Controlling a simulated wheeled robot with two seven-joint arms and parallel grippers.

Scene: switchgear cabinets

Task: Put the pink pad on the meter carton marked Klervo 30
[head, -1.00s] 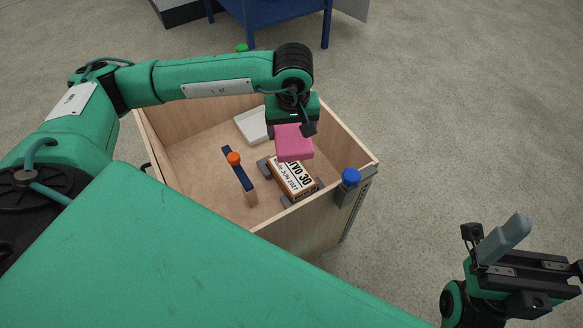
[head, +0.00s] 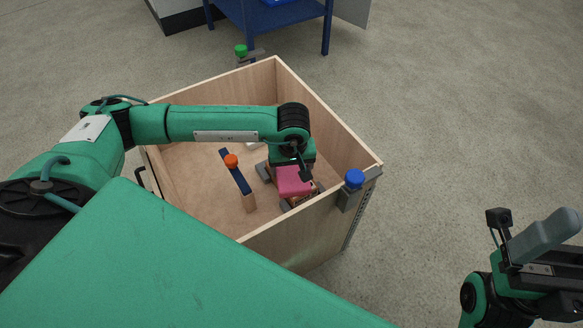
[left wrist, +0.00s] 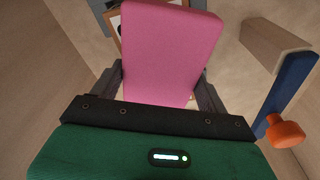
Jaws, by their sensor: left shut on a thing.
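The pink pad (head: 294,181) is held in my left gripper (head: 292,168), which points down inside the wooden crate. In the left wrist view the pink pad (left wrist: 168,50) lies between the two dark fingers. The meter carton is mostly hidden under the pad; a brown edge and part of its pale label (left wrist: 113,32) show past the pad in that view. I cannot tell whether the pad touches the carton. My right gripper (head: 540,255) is outside the crate at the right, with a grey rounded piece at it; its jaw state is unclear.
The wooden crate (head: 325,110) has high walls around my left gripper. Inside, a dark blue bar with an orange knob (head: 232,161) stands left of the carton. A blue knob (head: 355,179) sits at the crate's right corner and a green knob (head: 241,50) beyond its far side.

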